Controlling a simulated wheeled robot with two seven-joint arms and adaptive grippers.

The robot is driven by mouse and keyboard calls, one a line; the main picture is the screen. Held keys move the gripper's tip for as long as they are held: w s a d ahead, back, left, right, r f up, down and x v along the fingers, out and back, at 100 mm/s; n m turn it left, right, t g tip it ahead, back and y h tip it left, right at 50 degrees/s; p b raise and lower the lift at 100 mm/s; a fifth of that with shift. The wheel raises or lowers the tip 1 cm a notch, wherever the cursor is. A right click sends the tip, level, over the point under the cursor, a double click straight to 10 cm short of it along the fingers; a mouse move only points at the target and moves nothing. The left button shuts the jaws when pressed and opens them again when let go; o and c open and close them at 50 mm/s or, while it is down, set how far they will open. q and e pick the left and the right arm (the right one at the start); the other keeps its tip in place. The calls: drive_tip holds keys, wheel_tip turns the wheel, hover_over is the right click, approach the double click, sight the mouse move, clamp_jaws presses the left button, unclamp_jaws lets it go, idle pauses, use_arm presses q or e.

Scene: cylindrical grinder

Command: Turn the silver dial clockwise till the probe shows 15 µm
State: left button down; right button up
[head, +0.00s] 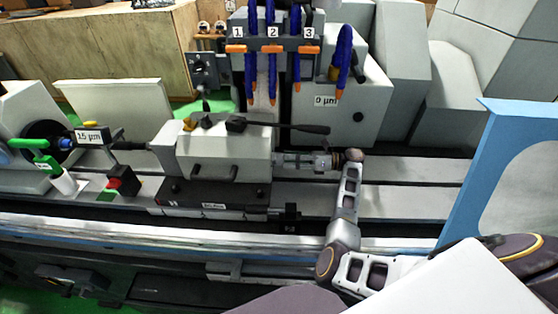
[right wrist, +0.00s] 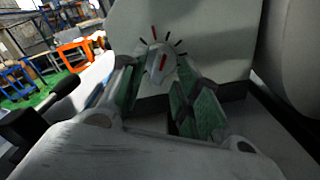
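The silver dial (right wrist: 162,64) shows in the right wrist view on a pale upright face, with a red line on it and black and red tick marks around it. My right gripper (right wrist: 160,70) has one green-padded finger on each side of the dial. The fingers look apart; whether they touch the dial is unclear. In the head view my right gripper (head: 288,160) lies level at the right end of the pale grey block (head: 225,150); the dial is hidden there. One label (head: 88,135) at the left reads 15 µm; another (head: 326,100) reads 0 µm. My left gripper is out of view.
A black lever (head: 290,127) reaches right from the block's top, just above my right gripper. Blue hoses (head: 271,75) with orange tips hang behind. A blue frame (head: 480,170) stands at the right. The rail (head: 410,172) right of my wrist is clear.

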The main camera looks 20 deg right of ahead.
drive_tip(key=v, duration=0.4)
drive_tip(key=shift+s+d, duration=0.1)
drive_tip(key=shift+d, duration=0.05)
idle(0.4)
drive_tip(key=shift+s, duration=0.1)
idle(0.4)
